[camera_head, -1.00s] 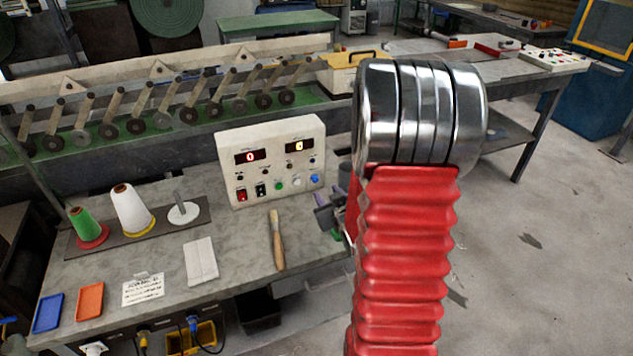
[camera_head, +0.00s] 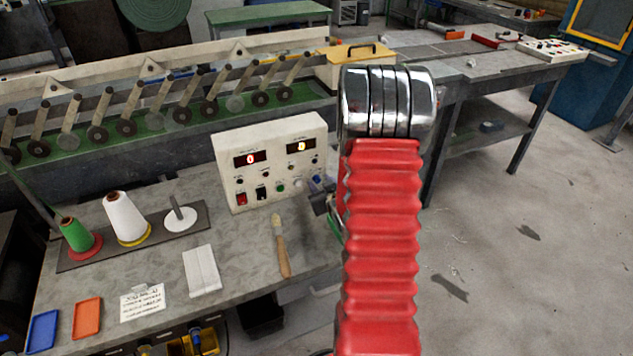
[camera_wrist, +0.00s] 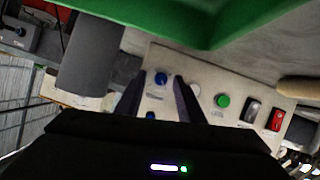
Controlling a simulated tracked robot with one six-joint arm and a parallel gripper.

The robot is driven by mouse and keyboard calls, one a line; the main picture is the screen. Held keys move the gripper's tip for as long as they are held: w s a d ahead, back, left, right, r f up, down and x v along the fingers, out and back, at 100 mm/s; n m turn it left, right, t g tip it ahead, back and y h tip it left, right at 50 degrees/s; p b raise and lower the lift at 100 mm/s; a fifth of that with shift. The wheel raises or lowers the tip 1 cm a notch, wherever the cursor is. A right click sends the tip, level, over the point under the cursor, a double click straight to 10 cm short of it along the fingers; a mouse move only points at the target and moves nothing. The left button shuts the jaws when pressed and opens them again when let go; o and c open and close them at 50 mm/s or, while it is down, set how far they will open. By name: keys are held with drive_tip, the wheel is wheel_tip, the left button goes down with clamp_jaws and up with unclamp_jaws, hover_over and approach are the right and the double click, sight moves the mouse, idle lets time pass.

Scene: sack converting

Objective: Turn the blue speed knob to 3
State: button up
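The cream control panel (camera_head: 270,185) stands on the grey bench, with two lit displays and a row of controls. Its left display reads 0; the right display (camera_head: 301,146) is too small to read surely. The blue speed knob (camera_wrist: 161,78) shows in the wrist view between the two fingertips. My gripper (camera_wrist: 160,84) is open, with a gap on each side of the knob; I cannot tell how far the tips are from the panel. In the head view my gripper (camera_head: 323,201) is at the panel's lower right corner, partly hidden by my red arm.
A second blue spot (camera_wrist: 150,115) is near the left finger. A white button (camera_wrist: 193,90), green button (camera_wrist: 222,100) and red switch (camera_wrist: 276,120) are on the panel.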

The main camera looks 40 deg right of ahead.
drive_tip(key=shift+c, duration=0.3)
drive_tip(key=shift+w+a, duration=0.1)
clamp_jaws()
drive_tip(key=shift+d, duration=0.3)
drive_tip(key=shift+a, duration=0.2)
